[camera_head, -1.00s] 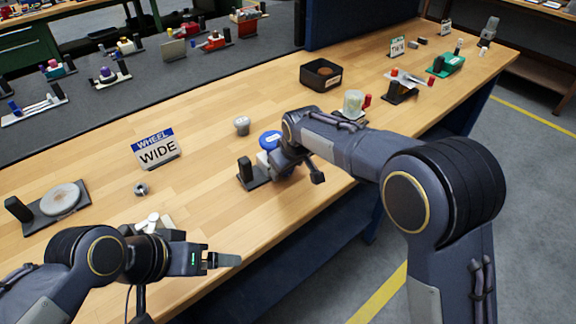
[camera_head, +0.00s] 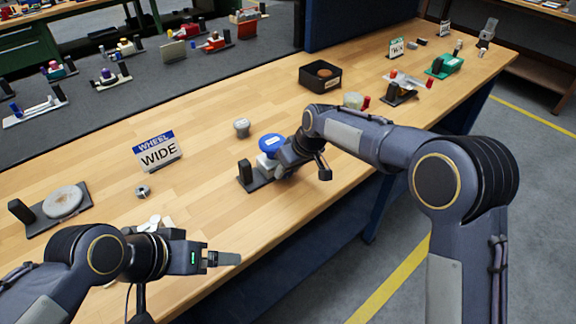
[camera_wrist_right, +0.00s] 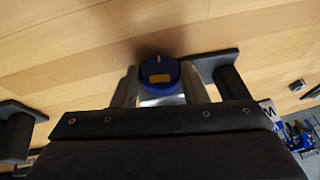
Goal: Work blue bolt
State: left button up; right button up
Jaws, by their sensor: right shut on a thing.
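The blue bolt shows as a round blue cap (camera_head: 271,143) with a small label, on a pale body (camera_head: 266,161) over a dark base with a black post (camera_head: 244,172). It also shows in the right wrist view (camera_wrist_right: 159,71), with a yellow patch, between the two fingers. My right gripper (camera_head: 287,158) comes at it from the right and is shut on it; the right wrist view shows the gripper (camera_wrist_right: 160,88) with a finger on each side. My left gripper (camera_head: 226,259) is over the table's front edge, away from the bolt; its finger gap is not clear.
A sign reading "WHEEL WIDE" (camera_head: 158,151) and a small grey knob (camera_head: 241,127) stand behind and left. A dark open box (camera_head: 321,76) stands at the back. A pale disc on a base (camera_head: 63,202) lies at the left. The wooden table (camera_head: 200,190) between them is mostly clear.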

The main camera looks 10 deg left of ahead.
jog(key=shift+w+d+g+y, duration=0.1)
jog(key=shift+g+y, duration=0.4)
jog(key=o, duration=1)
jog(key=shift+v, duration=3.9)
